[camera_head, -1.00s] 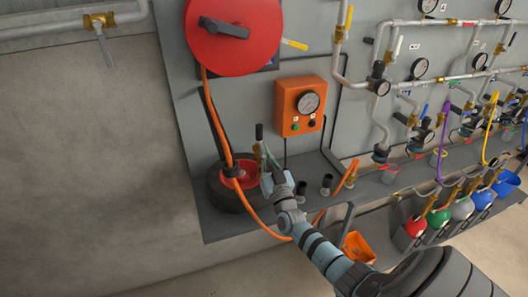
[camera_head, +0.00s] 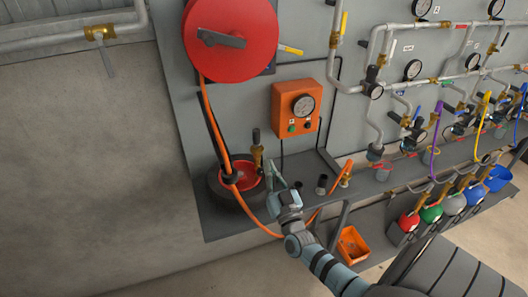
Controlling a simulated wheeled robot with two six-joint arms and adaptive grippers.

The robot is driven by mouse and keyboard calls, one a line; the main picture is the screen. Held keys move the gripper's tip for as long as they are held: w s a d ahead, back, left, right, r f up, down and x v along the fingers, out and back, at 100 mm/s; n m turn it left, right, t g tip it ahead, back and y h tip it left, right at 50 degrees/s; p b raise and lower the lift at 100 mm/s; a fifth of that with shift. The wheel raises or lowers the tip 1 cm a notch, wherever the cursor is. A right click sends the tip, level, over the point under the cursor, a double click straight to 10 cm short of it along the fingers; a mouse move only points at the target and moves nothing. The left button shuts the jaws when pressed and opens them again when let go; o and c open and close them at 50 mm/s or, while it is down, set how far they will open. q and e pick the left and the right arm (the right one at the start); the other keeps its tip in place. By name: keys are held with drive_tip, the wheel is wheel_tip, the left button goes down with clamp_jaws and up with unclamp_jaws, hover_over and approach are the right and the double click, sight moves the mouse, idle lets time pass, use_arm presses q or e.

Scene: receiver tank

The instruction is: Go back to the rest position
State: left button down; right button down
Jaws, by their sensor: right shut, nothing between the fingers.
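My right arm comes in from the lower right in the head view. My right gripper (camera_head: 275,181) is shut and empty, just in front of the grey shelf (camera_head: 222,226). It is to the right of the black tyre-like wheel with a red hub (camera_head: 230,196). A brass fitting with a black top (camera_head: 257,150) stands upright behind the gripper, apart from it as far as I can see. An orange hose (camera_head: 213,120) runs down from the red reel (camera_head: 231,38) to the wheel. My left gripper is not in view.
An orange gauge box (camera_head: 297,108) hangs on the grey panel. Pipes, valves and gauges (camera_head: 412,70) fill the right side. Several coloured flasks (camera_head: 431,214) stand in a lower rack. An orange bin (camera_head: 352,243) sits below the shelf. The left wall (camera_head: 90,170) has free room before it.

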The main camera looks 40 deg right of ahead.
drive_tip(key=shift+v, duration=1.15)
wheel_tip(320, 180, down, 17)
drive_tip(key=s+a+n+g+y, duration=0.1)
drive_tip(key=a+n+g+y, duration=0.15)
drive_tip(key=g+y, duration=0.25)
drive_tip(key=s+a+f+g, duration=0.1)
drive_tip(key=s+f+g, duration=0.2)
drive_tip(key=s+f, duration=0.35)
drive_tip(key=s+a+f+g, duration=0.1)
drive_tip(key=s+f+g, duration=0.25)
drive_tip(key=f, duration=0.55)
drive_tip(key=s+a+f+g, duration=0.2)
drive_tip(key=s+f, duration=0.2)
drive_tip(key=s, duration=0.6)
drive_tip(key=s+a+f+n+g+y+b, duration=0.1)
drive_tip(key=s+f, duration=0.4)
drive_tip(key=s, duration=0.5)
drive_tip(key=s+a+f+g, duration=0.4)
drive_tip(key=s+f+g, duration=0.1)
drive_tip(key=s, duration=0.5)
